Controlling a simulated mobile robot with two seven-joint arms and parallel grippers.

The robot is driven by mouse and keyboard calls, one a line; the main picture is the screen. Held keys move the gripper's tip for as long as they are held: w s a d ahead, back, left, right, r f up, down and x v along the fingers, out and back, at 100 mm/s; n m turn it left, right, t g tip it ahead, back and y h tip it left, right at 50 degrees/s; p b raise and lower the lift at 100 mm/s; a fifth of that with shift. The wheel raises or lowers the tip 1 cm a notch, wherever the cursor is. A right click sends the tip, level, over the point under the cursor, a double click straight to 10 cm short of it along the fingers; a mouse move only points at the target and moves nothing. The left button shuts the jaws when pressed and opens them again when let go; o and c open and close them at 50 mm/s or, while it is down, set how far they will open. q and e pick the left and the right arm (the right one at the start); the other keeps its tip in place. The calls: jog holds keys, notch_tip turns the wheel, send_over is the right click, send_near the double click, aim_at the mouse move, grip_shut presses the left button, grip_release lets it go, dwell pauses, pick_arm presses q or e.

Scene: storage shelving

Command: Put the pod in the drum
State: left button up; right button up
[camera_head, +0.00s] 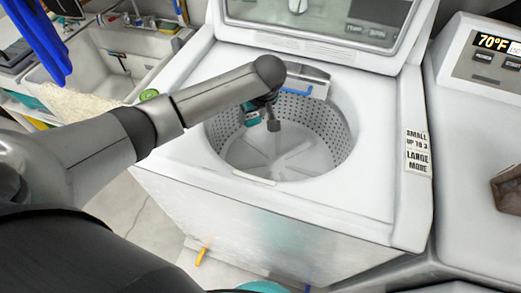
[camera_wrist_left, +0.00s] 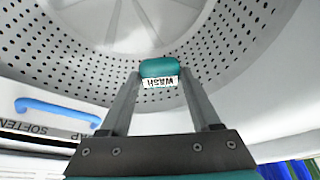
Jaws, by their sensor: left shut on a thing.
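The pod (camera_wrist_left: 158,68) is a small teal block with a white label reading WASH. In the left wrist view it sits between the two fingertips of my left gripper (camera_wrist_left: 158,80), which is shut on it. The drum (camera_head: 322,120) is the round perforated grey tub of the open top-loading washer in the head view. My left gripper (camera_head: 272,122) reaches over the opening and points down into it. The pod cannot be made out clearly in the head view. The drum's perforated wall (camera_wrist_left: 232,45) and ribbed floor lie behind the pod in the left wrist view. My right gripper is not in view.
The washer's lid (camera_head: 320,25) is raised behind the opening. A blue handle (camera_head: 288,92) lies on the drum's back rim by a dispenser. A sink (camera_head: 100,60) stands at left, with a green round item (camera_head: 149,94) nearby. Another machine (camera_head: 480,120) stands at right.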

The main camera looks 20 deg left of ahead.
pick_arm(q)
notch_tip(320, 180, down, 14)
jog(key=b, duration=0.4)
jog(key=shift+r+b, duration=0.2)
jog(key=shift+b, duration=0.1)
jog(key=shift+f, duration=0.2)
jog(key=shift+f+b, duration=0.3)
jog(key=shift+f, duration=0.3)
jog(key=o, duration=1.3)
jog(key=shift+s+d+f, duration=0.1)
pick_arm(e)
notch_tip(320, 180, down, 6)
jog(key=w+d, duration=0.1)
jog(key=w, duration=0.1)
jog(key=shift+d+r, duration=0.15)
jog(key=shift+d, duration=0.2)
